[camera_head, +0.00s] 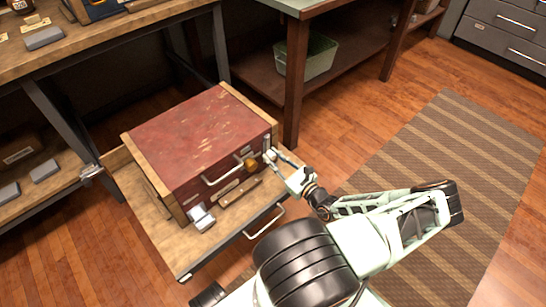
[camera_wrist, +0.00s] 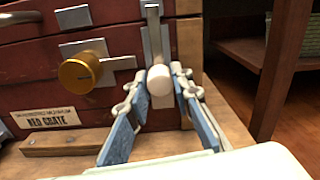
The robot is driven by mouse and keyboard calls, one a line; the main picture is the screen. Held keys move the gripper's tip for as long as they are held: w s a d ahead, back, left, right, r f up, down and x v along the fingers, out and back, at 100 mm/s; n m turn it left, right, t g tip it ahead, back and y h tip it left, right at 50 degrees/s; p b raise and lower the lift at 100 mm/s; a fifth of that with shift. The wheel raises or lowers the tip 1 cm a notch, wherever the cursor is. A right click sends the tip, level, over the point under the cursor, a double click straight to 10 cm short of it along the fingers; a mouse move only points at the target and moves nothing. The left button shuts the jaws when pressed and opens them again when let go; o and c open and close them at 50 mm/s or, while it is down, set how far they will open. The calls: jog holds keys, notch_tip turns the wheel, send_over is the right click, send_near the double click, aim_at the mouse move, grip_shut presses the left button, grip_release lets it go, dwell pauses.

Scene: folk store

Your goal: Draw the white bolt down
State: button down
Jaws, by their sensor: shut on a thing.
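The white bolt (camera_wrist: 160,80) shows in the wrist view as a pale rounded knob below a grey metal strip (camera_wrist: 153,28) on the front right of the red crate (camera_wrist: 25,88). My gripper (camera_wrist: 160,84) has its two blue-padded fingers on either side of the knob, shut on it. In the head view my gripper (camera_head: 274,160) is at the right end of the crate's front, and the bolt is too small to tell there. The red crate (camera_head: 195,135) has a wooden frame and stands on a pulled-out wooden drawer or tray (camera_head: 170,240).
A brass knob (camera_wrist: 80,73) with a metal latch sits left of the bolt. A label (camera_wrist: 45,117) and a wooden strip (camera_wrist: 70,142) lie below it. A small grey-white object (camera_head: 202,217) is at the crate's front left corner. A table leg (camera_head: 295,85) stands close behind on the right.

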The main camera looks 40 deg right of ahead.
aim_at(266, 139)
notch_tip(266, 139, down, 4)
jog(key=shift+r+b, duration=0.2)
jog(key=shift+b, duration=0.55)
jog(key=c, duration=1.7)
grip_release()
jog(key=shift+c, duration=0.2)
jog(key=shift+o, duration=0.3)
jog(key=shift+r, duration=0.2)
notch_tip(266, 139, up, 10)
jog(key=shift+f, duration=0.15)
